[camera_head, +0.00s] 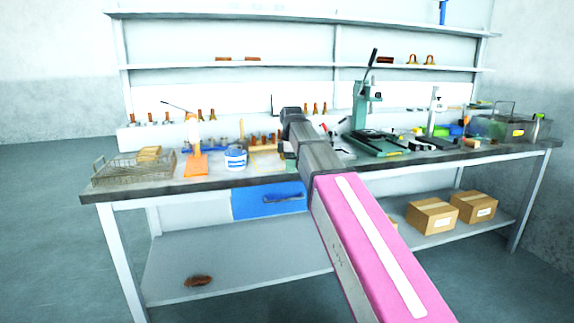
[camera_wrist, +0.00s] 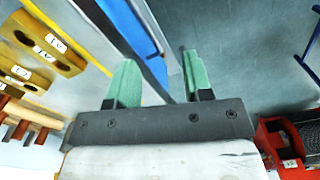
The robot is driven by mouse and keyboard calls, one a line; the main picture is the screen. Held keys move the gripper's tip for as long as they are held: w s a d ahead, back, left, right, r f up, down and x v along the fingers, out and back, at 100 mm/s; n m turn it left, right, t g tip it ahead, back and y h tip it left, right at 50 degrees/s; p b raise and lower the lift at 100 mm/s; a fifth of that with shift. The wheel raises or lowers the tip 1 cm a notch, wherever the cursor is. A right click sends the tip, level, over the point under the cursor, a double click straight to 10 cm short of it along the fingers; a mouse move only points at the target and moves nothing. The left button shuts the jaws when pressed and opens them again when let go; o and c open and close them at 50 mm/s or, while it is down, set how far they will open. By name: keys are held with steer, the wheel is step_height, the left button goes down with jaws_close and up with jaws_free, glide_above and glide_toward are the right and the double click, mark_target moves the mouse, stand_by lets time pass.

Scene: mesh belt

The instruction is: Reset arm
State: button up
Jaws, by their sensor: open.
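My arm reaches forward over the front of the workbench, seen in the head view with its pink link low and dark grey joints farther up. In the wrist view my gripper (camera_wrist: 157,75) is open, its two green fingers apart. Nothing is between the fingers. In the head view the arm's own links largely hide the gripper. Below the fingers in the wrist view, the dark bench edge and a blue strip run past, with grey floor beside them.
The workbench (camera_head: 110,184) carries a wire basket (camera_head: 130,168) at left, a blue-white tub (camera_head: 235,157) and a green press (camera_head: 362,110). A blue drawer (camera_head: 268,201) hangs below the top. Wooden blocks (camera_wrist: 30,78) and a red object (camera_wrist: 288,150) flank my gripper. Boxes (camera_head: 432,215) sit underneath.

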steer(key=s+d+f+m, duration=0.3)
steer(key=d+f+m, duration=0.15)
steer(key=f, duration=0.65)
steer(key=s+d+f+m, duration=0.3)
steer(key=d+f+m, duration=0.15)
steer(key=f, duration=0.65)
steer(key=s+d+f+m, duration=0.4)
steer(key=s+f, duration=0.2)
steer(key=f, duration=0.2)
steer(key=s+d+f+m, duration=0.4)
steer(key=s+f+m, duration=0.1)
steer(key=f, duration=0.3)
steer(key=shift+s+d+f, duration=0.2)
steer(key=shift+s+d, duration=0.05)
steer(key=shift+s, duration=0.3)
